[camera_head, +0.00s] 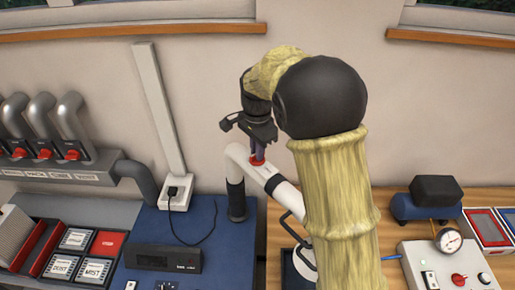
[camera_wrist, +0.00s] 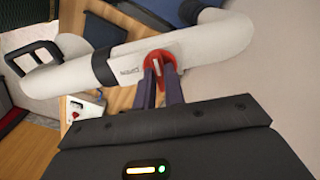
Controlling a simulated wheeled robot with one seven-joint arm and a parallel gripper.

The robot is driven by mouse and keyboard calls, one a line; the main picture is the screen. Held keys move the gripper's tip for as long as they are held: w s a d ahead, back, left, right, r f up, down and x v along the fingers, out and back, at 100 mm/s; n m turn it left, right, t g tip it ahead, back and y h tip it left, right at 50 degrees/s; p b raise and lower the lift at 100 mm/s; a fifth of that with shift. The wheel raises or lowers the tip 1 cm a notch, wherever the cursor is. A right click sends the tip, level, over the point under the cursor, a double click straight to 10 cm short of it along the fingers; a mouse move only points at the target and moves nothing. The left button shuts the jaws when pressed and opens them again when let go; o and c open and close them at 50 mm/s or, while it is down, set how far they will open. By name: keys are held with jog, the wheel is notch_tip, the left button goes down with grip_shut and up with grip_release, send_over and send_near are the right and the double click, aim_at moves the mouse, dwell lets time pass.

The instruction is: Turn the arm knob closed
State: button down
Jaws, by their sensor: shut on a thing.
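The arm knob (camera_wrist: 157,59) is red with a pale bar across it, set on a white jointed extraction arm (camera_wrist: 210,40). In the head view the red knob (camera_head: 257,161) shows just under my gripper (camera_head: 262,150), on the white arm (camera_head: 245,165) near its bend. In the wrist view the two dark fingers of my gripper (camera_wrist: 158,85) reach to the knob, one at each side, and are shut on it. The fingertips partly cover the knob's lower edge. The exact angle of the knob is hard to read.
A blue bench mat (camera_head: 215,270) with a black box (camera_head: 163,258) lies to the left. Red-handled pipe valves (camera_head: 45,154) stand on the far left. A control box with a gauge (camera_head: 450,240) is at right. The wall is close behind.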

dwell(0.3)
jog(key=c, duration=1.5)
grip_release()
jog(key=shift+w, duration=0.1)
jog(key=shift+r, duration=0.45)
notch_tip(320, 180, up, 16)
jog(key=shift+r+b, duration=0.25)
jog(key=shift+b, duration=0.95)
jog(key=shift+d, duration=0.1)
jog(key=shift+w, duration=0.1)
